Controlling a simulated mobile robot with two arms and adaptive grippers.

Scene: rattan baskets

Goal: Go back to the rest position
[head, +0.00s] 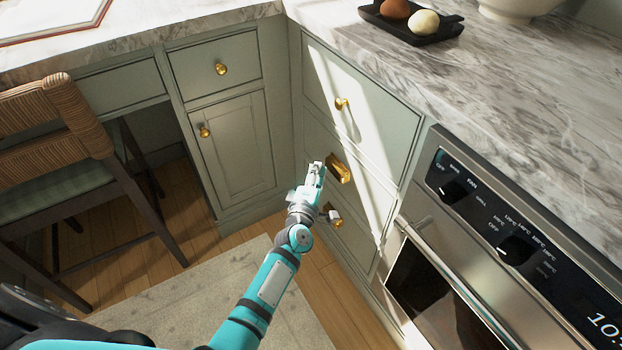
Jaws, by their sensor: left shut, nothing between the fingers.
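My left gripper (314,174) is on a teal arm that comes in from the lower left. It is shut and empty, in front of the green drawer stack. In the picture its fingertips are just left of a brass pull (339,168) on the middle drawer; I cannot tell whether they touch it. Another brass knob (334,218) on the lower drawer shows just right of the gripper's body. My right gripper is not in view.
An oven (430,250) with knobs and a handle stands at the right. A rattan chair (60,125) is at the left. A marble counter (400,75) bears a black tray (440,33) and a white bowl (510,8). A rug (200,295) lies on the wood floor.

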